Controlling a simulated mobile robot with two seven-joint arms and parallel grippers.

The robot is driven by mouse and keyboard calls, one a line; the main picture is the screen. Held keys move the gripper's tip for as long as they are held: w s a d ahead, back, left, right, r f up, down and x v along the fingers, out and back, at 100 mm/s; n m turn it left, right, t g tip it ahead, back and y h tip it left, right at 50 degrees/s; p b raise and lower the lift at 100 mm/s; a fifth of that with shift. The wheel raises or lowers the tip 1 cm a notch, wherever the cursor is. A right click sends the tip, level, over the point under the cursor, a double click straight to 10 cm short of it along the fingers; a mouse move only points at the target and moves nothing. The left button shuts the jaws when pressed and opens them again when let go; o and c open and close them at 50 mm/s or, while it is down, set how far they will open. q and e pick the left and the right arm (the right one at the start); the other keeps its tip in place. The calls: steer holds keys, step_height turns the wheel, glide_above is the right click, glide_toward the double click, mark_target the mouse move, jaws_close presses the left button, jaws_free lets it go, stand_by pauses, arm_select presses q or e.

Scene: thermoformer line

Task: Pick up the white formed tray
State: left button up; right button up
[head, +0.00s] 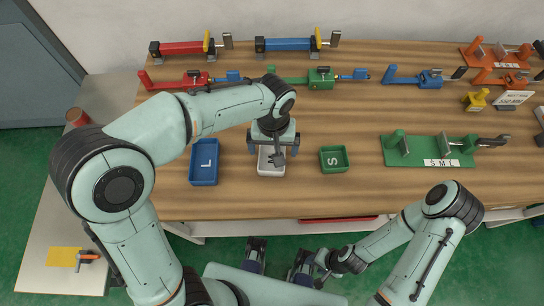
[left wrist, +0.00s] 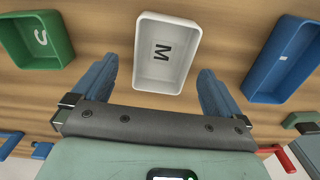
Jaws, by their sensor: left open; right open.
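The white formed tray (head: 271,170) lies on the wooden bench, between a blue tray and a green tray. In the left wrist view the white tray (left wrist: 165,52) is upright and empty, with a dark letter M on its floor. My left gripper (head: 272,150) is over the white tray in the head view and hides part of it. In the left wrist view the left gripper (left wrist: 160,72) is open, with one blue finger on each side of the tray and nothing held. My right gripper (head: 318,266) is low in front of the bench, away from the trays; its fingers show poorly.
The blue tray marked L (head: 204,176) and the green tray marked S (head: 334,159) flank the white tray with bare wood between. Red and blue clamps (head: 285,44) line the back. A green fixture (head: 428,150) stands to the right.

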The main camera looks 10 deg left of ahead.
arm_select(q)
step_height(320, 180, down, 4)
steer(key=shift+a+f, duration=0.15)
steer(key=shift+f, duration=0.1)
steer(key=c, duration=0.9)
